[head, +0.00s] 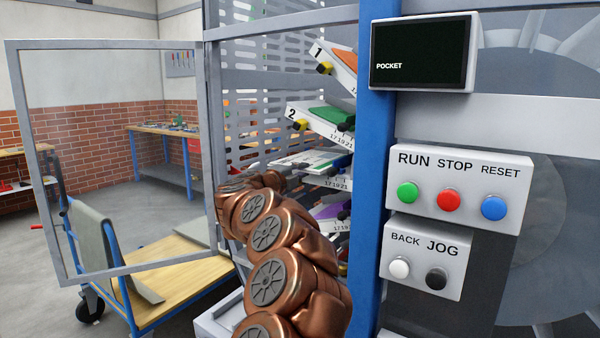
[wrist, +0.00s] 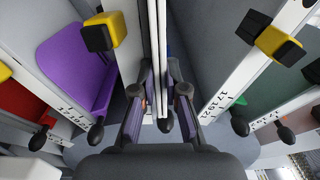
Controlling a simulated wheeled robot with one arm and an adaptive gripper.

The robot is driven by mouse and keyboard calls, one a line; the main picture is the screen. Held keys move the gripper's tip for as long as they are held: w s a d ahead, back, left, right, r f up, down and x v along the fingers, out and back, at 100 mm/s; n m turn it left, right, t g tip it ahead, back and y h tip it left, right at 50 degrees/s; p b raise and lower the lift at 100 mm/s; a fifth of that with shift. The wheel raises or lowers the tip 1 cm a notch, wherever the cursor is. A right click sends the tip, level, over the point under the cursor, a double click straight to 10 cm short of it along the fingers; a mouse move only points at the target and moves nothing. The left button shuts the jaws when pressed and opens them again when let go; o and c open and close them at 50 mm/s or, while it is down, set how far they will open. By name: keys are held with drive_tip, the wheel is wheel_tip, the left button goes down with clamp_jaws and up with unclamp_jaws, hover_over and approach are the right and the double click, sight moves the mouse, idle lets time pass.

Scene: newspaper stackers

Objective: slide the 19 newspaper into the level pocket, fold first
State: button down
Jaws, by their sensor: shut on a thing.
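My gripper (wrist: 159,80) is shut on a thin, edge-on white thing (wrist: 157,40), which I take to be the newspaper; no 19 can be read on it. In the head view my arm hides the gripper and its hold. The nearly level pocket (head: 338,183) is third from the top, marked 17 19 21, just beyond my arm's far end. A white and green sheet (head: 312,158) shows at it. I cannot tell how far the held thing is inside, or where its fold lies.
Tilted pockets 1 (head: 340,68) and 2 (head: 318,122) are above; one with purple contents (wrist: 75,65) is beside the gripper. Yellow and black knobs (wrist: 100,32) stick out close by. A blue post (head: 376,170) and an open mesh-less door frame (head: 110,275) flank my arm.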

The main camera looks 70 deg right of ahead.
drive_tip(key=shift+s, duration=0.25)
idle(0.4)
drive_tip(key=c, duration=1.1)
unclamp_jaws()
drive_tip(key=shift+c, duration=0.2)
drive_tip(key=shift+a, duration=0.15)
drive_tip(key=b+v, duration=0.1)
drive_tip(key=v, duration=0.6)
idle(0.5)
drive_tip(key=v, duration=1.1)
drive_tip(key=shift+a, duration=0.4)
